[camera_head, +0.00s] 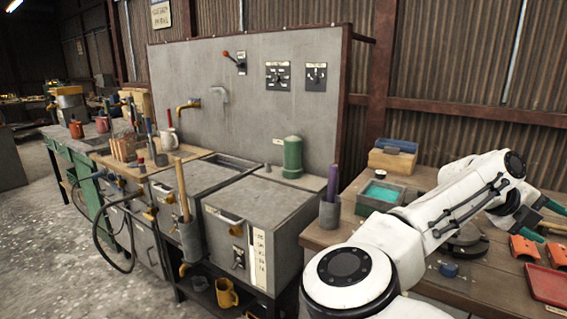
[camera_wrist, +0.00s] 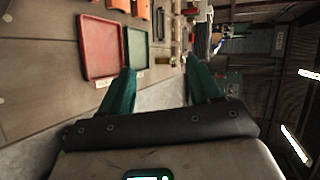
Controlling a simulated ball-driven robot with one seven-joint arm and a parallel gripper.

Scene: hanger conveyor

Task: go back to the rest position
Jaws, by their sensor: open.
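My gripper (camera_wrist: 163,72) shows two teal fingers spread wide apart in the wrist view, with nothing between them. In the head view my white arm reaches right across the wooden workbench (camera_head: 322,236), and my gripper (camera_head: 556,221) is at the right edge, partly cut off. A red tray (camera_wrist: 98,48) and a green tray (camera_wrist: 137,50) lie beyond the left finger in the wrist view. The fingers appear apart from both trays.
The red tray (camera_head: 547,285) and orange parts (camera_head: 522,248) lie near my arm. A cup with a purple-handled tool (camera_head: 330,212), a teal-filled tray (camera_head: 382,194) and a box (camera_head: 393,160) stand on the bench. A grey cabinet (camera_head: 262,210) with a green canister (camera_head: 292,157) stands left.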

